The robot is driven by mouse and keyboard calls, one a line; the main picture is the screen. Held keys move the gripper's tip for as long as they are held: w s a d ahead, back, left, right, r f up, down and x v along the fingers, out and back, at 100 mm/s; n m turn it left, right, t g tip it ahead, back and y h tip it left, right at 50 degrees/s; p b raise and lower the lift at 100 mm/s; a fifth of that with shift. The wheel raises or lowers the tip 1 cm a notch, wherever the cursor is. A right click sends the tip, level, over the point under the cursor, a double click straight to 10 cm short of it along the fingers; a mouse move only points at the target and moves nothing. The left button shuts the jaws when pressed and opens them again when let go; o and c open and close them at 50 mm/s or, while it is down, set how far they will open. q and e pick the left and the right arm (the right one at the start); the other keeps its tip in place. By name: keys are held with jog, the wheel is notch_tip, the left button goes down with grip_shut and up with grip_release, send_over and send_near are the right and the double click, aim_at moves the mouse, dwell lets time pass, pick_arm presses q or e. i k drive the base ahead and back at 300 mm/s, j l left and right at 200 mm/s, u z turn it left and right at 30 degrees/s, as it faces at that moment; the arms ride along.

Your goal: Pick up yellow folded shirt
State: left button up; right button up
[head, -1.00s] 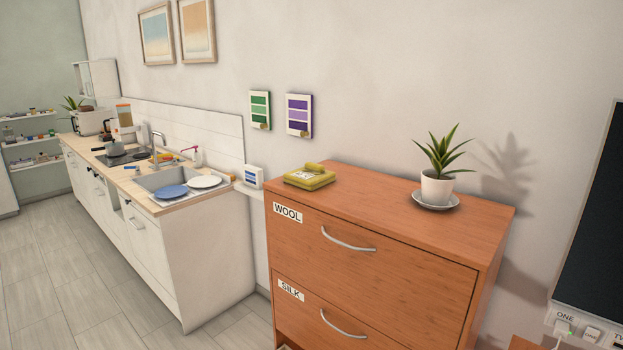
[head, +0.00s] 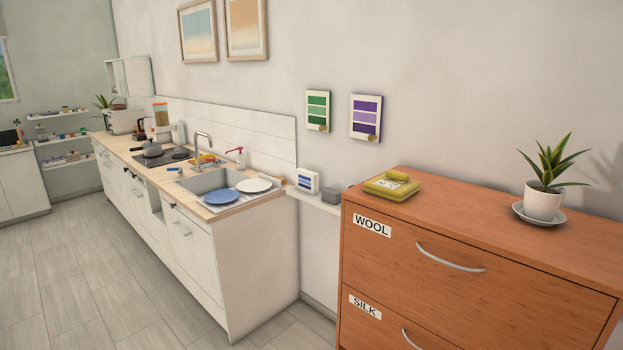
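In the head view, a yellow folded item (head: 391,188), which looks like the yellow folded shirt, lies on the left end of the top of a wooden dresser (head: 470,215). A rolled yellow piece and a pale patch show on its upper side. Nothing covers it. Neither of my grippers shows in the view.
The dresser has drawers labelled WOOL and SILK; a potted plant (head: 544,180) stands on its top at right. Left of it are a narrow shelf (head: 315,202) and a kitchen counter (head: 250,255) with sink and plates. The tiled floor (head: 70,290) at left is clear.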

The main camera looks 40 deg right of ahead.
aim_at(395, 186)
jog(key=i+j, duration=0.15)
jog(key=i, duration=0.4)
jog(key=i+j+z, duration=0.1)
jog(key=i, duration=0.45)
jog(key=i+j, duration=0.25)
jog(key=i, duration=0.25)
jog(key=i+j+z, duration=0.1)
jog(key=i+j, duration=0.15)
jog(key=i, duration=0.3)
